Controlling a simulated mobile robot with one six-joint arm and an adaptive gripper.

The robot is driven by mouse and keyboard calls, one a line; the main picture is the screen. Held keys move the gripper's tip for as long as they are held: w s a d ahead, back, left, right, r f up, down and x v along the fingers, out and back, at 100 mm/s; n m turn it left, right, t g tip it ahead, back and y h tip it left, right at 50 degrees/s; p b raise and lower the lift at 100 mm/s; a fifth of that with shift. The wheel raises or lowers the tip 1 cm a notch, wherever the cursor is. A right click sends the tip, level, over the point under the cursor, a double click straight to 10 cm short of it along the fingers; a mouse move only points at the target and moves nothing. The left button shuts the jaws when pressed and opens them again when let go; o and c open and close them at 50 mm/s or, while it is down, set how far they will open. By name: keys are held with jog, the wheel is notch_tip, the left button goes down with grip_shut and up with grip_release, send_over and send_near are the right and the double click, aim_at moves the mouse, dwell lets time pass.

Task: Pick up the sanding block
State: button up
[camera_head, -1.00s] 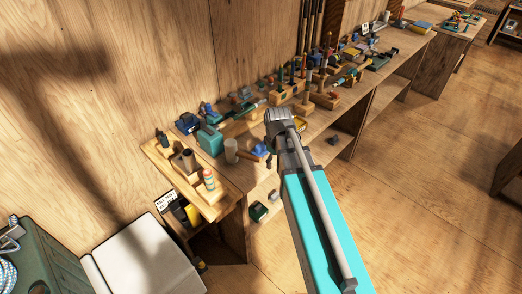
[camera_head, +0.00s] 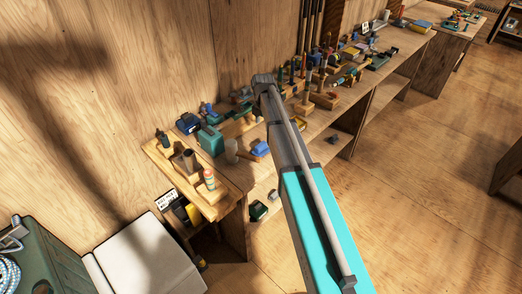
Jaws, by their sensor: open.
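A small blue piece (camera_head: 260,148) lies near the front edge of the workbench, right of a grey cylinder (camera_head: 231,151). It may be the sanding block, but it is too small to be sure. Other small blue and yellow blocks lie further along the bench, so I cannot single it out. My arm reaches up from the lower right over the bench, with its grey joint above the tools. My gripper is hidden behind the arm, and I cannot make out its fingers or anything between them.
The long workbench (camera_head: 239,178) is crowded with tools, bottles and wooden holders against the wall. A teal box (camera_head: 210,140) stands left of the grey cylinder. A white-topped box (camera_head: 147,257) and a green crate (camera_head: 48,262) stand at lower left.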

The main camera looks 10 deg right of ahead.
aim_at(261, 144)
jog(key=shift+w+n, duration=0.8)
jog(key=shift+w, duration=0.1)
notch_tip(261, 144, down, 8)
jog(key=b, duration=0.8)
jog(key=shift+f+b, duration=0.25)
jog(key=shift+b, duration=0.05)
jog(key=shift+a+f, duration=0.1)
jog(key=shift+s+a+f+b, duration=0.1)
jog(key=shift+f+b, duration=2.4)
jog(key=shift+b, duration=0.1)
grip_shut()
